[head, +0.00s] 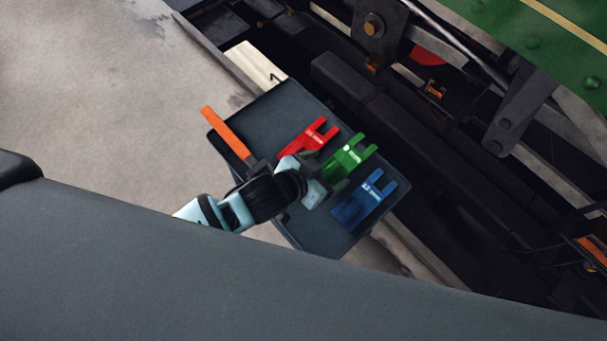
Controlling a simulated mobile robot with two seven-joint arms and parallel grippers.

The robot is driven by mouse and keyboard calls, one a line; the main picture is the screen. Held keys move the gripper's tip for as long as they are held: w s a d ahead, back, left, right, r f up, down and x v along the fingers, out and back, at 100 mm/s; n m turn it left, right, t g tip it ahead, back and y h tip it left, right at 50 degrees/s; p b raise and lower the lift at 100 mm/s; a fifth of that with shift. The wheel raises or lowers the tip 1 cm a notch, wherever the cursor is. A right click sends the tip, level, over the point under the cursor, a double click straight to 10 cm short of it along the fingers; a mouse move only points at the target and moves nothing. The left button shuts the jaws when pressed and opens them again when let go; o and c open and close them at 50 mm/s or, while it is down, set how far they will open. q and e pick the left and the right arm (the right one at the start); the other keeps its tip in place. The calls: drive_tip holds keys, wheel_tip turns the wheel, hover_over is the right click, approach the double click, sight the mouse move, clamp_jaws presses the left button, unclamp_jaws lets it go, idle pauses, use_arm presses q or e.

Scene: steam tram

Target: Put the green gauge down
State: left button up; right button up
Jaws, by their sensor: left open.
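The green gauge (352,153) is a flat fork-shaped plate with two prongs pointing up and right. It lies on or just above a dark grey tray (284,101), between a red gauge (311,137) and a blue gauge (368,198) of similar shape. My left gripper (322,184) is over the tray at the near end of the green gauge, with its jaws open. The gripper hides that end, so I cannot tell whether a finger touches it. My right gripper is not in view.
An orange bar (227,133) lies along the tray's left edge. Dark beams and rods of the tram's running gear (372,105) are close behind and right of the tray. A green riveted panel (545,40) is at the upper right. Bare pale floor (90,90) lies to the left.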

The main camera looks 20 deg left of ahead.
use_arm(q)
drive_tip(key=p+v, duration=0.2)
drive_tip(key=v, duration=0.7)
drive_tip(key=shift+s+a+r+p, duration=0.2)
drive_tip(key=shift+s+r+p, duration=0.05)
drive_tip(key=shift+r+p, duration=0.05)
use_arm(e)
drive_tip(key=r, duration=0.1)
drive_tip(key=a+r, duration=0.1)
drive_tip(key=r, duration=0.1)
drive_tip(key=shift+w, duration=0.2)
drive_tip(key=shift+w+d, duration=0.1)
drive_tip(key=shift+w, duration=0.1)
